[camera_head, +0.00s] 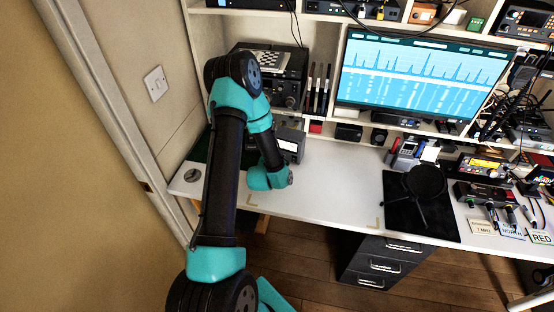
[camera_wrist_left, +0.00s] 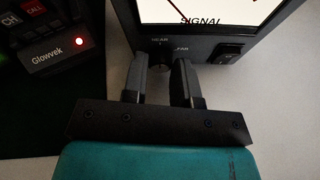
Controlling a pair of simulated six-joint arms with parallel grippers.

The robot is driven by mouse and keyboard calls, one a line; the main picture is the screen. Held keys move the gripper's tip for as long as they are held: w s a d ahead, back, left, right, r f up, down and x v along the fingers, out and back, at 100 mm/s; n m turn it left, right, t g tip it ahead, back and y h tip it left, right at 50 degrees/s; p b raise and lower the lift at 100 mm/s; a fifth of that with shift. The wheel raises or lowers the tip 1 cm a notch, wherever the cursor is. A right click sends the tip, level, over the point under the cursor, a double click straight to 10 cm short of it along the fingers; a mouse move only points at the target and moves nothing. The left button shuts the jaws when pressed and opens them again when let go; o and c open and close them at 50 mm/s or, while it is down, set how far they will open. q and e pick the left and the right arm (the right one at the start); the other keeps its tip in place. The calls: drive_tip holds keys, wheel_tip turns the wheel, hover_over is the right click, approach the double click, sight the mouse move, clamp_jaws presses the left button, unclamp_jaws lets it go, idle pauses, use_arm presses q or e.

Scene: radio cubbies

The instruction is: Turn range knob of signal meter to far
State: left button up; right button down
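The signal meter (camera_head: 290,145) is a dark grey box with a white display, standing on the left of the white desk behind my left arm. In the left wrist view its front (camera_wrist_left: 215,48) shows the word SIGNAL, a needle, a NEAR label on the left and a FAR label on the right. The small dark range knob (camera_wrist_left: 160,57) sits below the labels, partly hidden. My left gripper (camera_wrist_left: 163,67) has its fingers apart on either side of the knob. I cannot tell whether they touch it. In the head view my left wrist hides the fingertips. My right gripper is not in view.
A black rocker switch (camera_wrist_left: 229,53) is right of the knob. A dark device with a red light (camera_wrist_left: 78,41), marked Glowvek, stands to the left on a dark mat. A monitor (camera_head: 420,82) and shelves stand behind. The middle of the white desk (camera_head: 335,190) is clear.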

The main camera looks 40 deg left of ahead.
use_arm(q)
clamp_jaws()
drive_tip(key=shift+w+d+m+g+y, duration=0.1)
drive_tip(key=shift+m+g+y, duration=0.2)
drive_tip(key=shift+m+y, duration=0.9)
drive_tip(key=shift+m+h, duration=0.3)
drive_tip(key=shift+o, duration=2.3)
unclamp_jaws()
